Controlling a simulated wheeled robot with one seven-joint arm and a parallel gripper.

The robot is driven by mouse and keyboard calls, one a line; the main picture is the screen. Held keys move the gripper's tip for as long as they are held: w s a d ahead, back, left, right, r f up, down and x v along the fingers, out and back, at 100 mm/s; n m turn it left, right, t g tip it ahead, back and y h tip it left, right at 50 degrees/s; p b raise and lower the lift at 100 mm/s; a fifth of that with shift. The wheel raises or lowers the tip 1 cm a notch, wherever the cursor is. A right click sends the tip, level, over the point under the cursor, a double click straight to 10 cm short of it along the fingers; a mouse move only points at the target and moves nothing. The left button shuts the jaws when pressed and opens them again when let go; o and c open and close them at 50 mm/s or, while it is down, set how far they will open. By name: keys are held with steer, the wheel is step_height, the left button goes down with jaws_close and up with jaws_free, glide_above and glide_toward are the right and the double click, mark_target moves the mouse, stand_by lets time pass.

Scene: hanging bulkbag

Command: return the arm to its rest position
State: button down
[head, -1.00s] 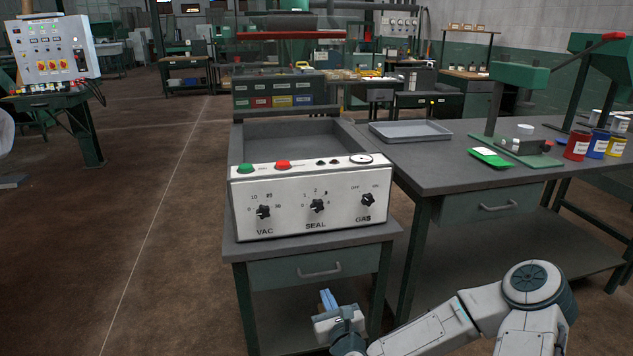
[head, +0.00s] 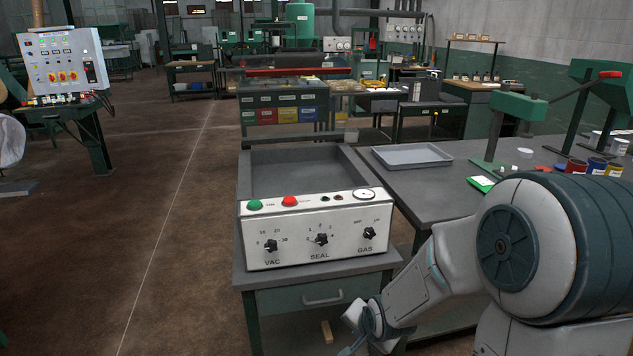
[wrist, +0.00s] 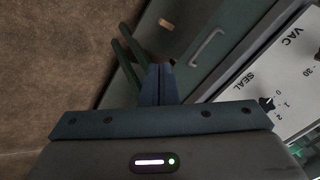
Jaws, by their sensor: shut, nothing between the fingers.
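My gripper shows in the wrist view with its two dark blue fingers (wrist: 159,84) together and nothing between them. In the head view my arm is folded at the lower right, large and close to the camera. My wrist is low in front of the workbench's right side, and the fingertips are at or beyond the bottom edge. The sealing machine (head: 318,240), with a white panel and VAC, SEAL and GAS knobs, stands on the bench above my gripper. Its panel (wrist: 285,85) also shows at the right of the wrist view.
A drawer with a handle (head: 323,299) is below the machine. A small wooden piece (head: 326,332) shows under it. The right-hand table (head: 420,183) carries a grey tray (head: 411,156) and several cans. Open brown floor (head: 150,230) lies to the left.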

steer(key=s+d+r+n+g+p, duration=0.1)
steer(key=s+d+r+n+p, duration=0.1)
steer(key=s+r, duration=0.6)
steer(key=s+d+r+n+g+h+p, duration=0.1)
steer(key=s+d+r+n+g+p, duration=0.1)
steer(key=s+r+n+p, duration=0.3)
steer(key=s+d+r, duration=0.1)
steer(key=s+r, duration=0.3)
steer(key=r, duration=0.5)
steer(key=shift+r+n+h, duration=0.3)
steer(key=shift+r+n, duration=0.05)
steer(key=shift+n, duration=0.05)
steer(key=shift+d, duration=0.1)
